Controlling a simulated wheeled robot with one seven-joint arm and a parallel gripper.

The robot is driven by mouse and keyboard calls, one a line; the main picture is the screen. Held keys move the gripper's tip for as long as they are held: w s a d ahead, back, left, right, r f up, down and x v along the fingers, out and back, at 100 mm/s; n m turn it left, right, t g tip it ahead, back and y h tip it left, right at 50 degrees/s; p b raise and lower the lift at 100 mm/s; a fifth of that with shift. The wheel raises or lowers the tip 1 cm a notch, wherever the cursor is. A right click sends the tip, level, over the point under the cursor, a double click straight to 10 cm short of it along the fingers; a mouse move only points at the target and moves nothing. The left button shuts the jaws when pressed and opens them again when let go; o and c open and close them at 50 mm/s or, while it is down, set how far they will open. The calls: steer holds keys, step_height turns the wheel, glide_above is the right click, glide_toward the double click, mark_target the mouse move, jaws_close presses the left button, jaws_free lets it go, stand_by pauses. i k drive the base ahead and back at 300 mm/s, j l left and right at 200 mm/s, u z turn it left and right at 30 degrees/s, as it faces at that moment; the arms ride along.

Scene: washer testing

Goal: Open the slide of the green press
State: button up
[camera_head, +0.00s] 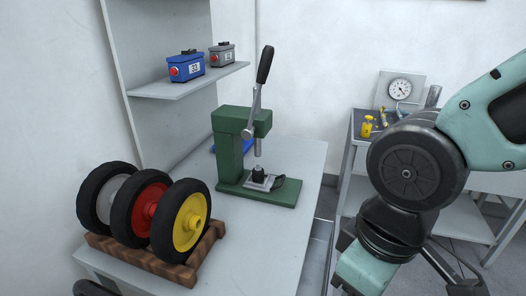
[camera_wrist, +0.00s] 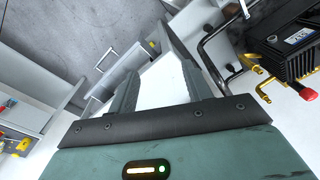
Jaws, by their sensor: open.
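The green press (camera_head: 230,145) stands on the light worktop, its black-gripped lever (camera_head: 265,65) pointing up. On its base sits a small grey plate (camera_head: 258,184), which appears to be the slide, with a dark round piece on it and a dark part at its right end. I cannot tell whether the slide is in or out. My gripper is at the right of the head view, well apart from the press, its fingertips not clear there. In the wrist view my gripper (camera_wrist: 158,75) is open, with nothing between its fingers. The press is not recognisable in the wrist view.
Three wheels (camera_head: 150,212) stand in a wooden rack (camera_head: 205,255) at the worktop's front left. A shelf (camera_head: 190,85) above holds a blue box (camera_head: 186,68) and a grey box (camera_head: 222,54). A side table (camera_head: 352,150) holds a dial gauge (camera_head: 399,89). A black device (camera_wrist: 295,45) shows in the wrist view.

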mark_target(266, 186)
steer(key=i+l+u, duration=0.1)
steer(key=l+u, duration=0.15)
steer(key=u, duration=0.15)
steer(key=i+l+u, duration=0.1)
steer(key=l+u, duration=0.25)
